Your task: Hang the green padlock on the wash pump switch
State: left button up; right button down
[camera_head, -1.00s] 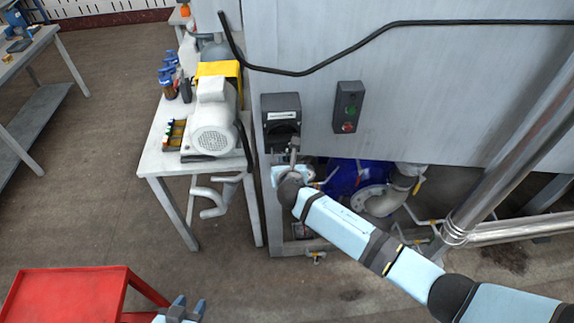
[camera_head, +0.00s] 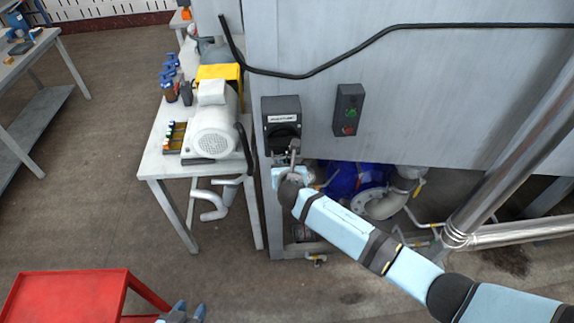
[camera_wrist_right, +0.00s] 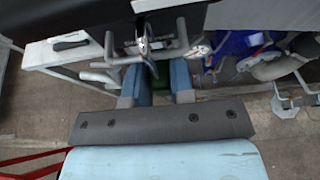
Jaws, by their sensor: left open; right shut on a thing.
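The dark switch box (camera_head: 282,118) with a pale label is mounted at the left edge of the grey cabinet; the label is too small to read surely. My right gripper (camera_head: 294,160) is just below it, shut on the green padlock. In the right wrist view, the green padlock body (camera_wrist_right: 163,74) shows between the two blue fingers of my right gripper (camera_wrist_right: 164,78). Its shackle is hard to make out against the dark switch above, so I cannot tell whether it passes through the switch. My left gripper (camera_head: 184,313) is open at the bottom edge, apart from everything.
A button box (camera_head: 348,110) with green and red buttons is right of the switch. A black cable (camera_head: 330,62) crosses the cabinet. A bench (camera_head: 158,160) with a motor (camera_head: 212,130) stands left. A red cart (camera_head: 65,295) is at lower left. Blue pump and pipes lie below the cabinet.

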jog(key=shift+w+r, duration=0.25)
jog(key=shift+r, duration=0.2)
jog(key=shift+w+r, duration=0.2)
jog(key=shift+r, duration=0.25)
jog(key=shift+f, duration=0.3)
jog(key=shift+f+b, duration=0.1)
jog(key=shift+b, duration=0.2)
jog(key=shift+f, duration=0.25)
jog(key=shift+f, duration=0.1)
jog(key=shift+f+b, duration=0.15)
jog(key=shift+b, duration=0.2)
jog(key=shift+w+f, duration=0.15)
jog(key=shift+f, duration=0.45)
